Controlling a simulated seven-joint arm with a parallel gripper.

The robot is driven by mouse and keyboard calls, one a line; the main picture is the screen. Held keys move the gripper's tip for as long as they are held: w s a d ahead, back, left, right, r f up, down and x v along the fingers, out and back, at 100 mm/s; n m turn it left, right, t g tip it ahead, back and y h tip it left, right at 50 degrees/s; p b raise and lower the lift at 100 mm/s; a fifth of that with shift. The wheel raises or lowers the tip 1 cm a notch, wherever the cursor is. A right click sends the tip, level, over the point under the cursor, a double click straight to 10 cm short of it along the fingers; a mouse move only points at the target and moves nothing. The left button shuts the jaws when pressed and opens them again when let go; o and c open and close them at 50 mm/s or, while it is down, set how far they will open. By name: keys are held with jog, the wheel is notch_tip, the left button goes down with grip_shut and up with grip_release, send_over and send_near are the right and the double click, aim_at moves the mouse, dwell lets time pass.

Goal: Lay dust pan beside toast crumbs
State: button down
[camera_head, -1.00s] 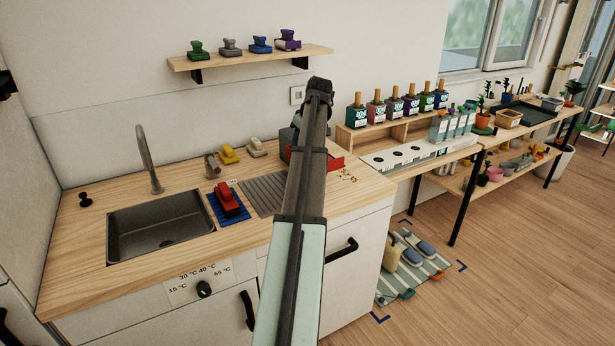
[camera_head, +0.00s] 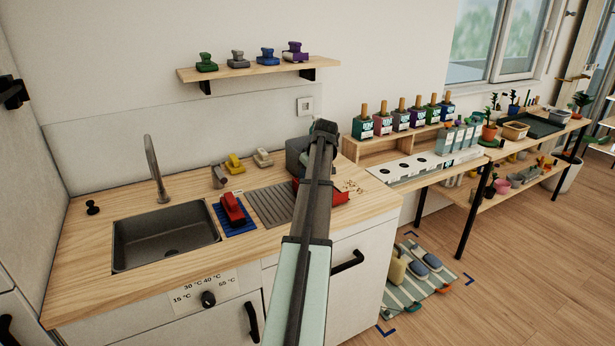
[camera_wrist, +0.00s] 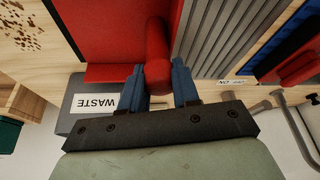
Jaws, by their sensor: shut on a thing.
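The red dust pan (camera_head: 341,197) is at the right part of the wooden counter, partly hidden behind my arm. In the wrist view, my gripper (camera_wrist: 158,84) is shut on its round red handle (camera_wrist: 158,45), with a blue finger on each side. The flat red pan (camera_wrist: 100,30) spreads toward the upper left there. The toast crumbs (camera_head: 352,187) lie on the counter just behind and right of the pan. The crumbs also show at the wrist view's upper left (camera_wrist: 18,28), apart from the pan. I cannot tell whether the pan touches the counter.
A grey waste box (camera_wrist: 85,103) stands close by the gripper. The grey ribbed drainer (camera_head: 270,204), a red brush-like item on a blue mat (camera_head: 238,226) and the sink (camera_head: 165,240) are to the left. The counter's right edge is near the crumbs.

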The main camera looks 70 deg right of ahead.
jog(key=shift+f, duration=0.35)
jog(key=c, duration=0.8)
grip_release()
jog(key=shift+r, duration=0.1)
jog(key=shift+r, duration=0.3)
jog(key=v, duration=1.2)
jog(key=shift+w, duration=0.1)
jog(key=shift+a, duration=0.1)
